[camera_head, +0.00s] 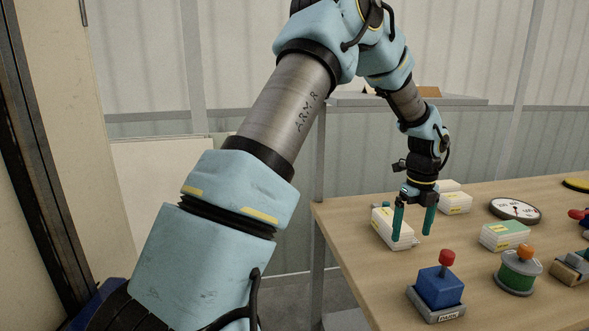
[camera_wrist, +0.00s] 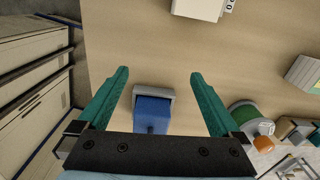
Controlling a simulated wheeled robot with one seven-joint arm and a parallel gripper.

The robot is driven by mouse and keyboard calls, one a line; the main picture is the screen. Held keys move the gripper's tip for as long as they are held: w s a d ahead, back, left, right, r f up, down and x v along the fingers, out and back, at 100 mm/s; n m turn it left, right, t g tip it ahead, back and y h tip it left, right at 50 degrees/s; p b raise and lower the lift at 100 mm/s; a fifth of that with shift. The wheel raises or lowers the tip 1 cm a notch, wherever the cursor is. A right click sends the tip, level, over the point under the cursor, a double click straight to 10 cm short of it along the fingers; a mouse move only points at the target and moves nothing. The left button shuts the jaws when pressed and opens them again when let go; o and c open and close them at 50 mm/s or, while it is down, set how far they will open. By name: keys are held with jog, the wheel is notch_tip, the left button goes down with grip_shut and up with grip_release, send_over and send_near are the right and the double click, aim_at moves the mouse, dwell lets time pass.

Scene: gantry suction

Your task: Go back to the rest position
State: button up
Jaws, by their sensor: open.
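My gripper (camera_head: 413,222) is open and empty, with its two green fingers pointing down over the left part of the wooden table (camera_head: 340,218). In the head view its fingers overlap a white box (camera_head: 384,228); I cannot tell whether they touch it. In the wrist view my gripper (camera_wrist: 158,85) has its fingers spread wide with nothing between the tips. A blue block (camera_head: 440,287) on a grey base with a red knob stands in front of the gripper. The blue block also shows low between the fingers in the wrist view (camera_wrist: 151,112).
A round gauge (camera_head: 515,210), a green-topped box (camera_head: 505,236) and a green cylinder with an orange knob (camera_head: 519,271) stand to the right. More white boxes (camera_head: 455,203) sit behind the gripper. The table's left edge is close to the arm. A grey shelf (camera_head: 450,100) is behind.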

jog(key=a+r+n, duration=0.3)
jog(key=a+n, duration=1.1)
jog(key=a, duration=0.5)
jog(key=s+a+n, duration=0.5)
jog(key=a+n, duration=0.3)
jog(key=n, duration=0.1)
jog(key=s+a+r+n+t, duration=0.1)
jog(key=s+a+n, duration=0.5)
jog(key=a+n, duration=0.3)
jog(key=shift+r+t, duration=0.15)
jog(key=shift+t, duration=0.15)
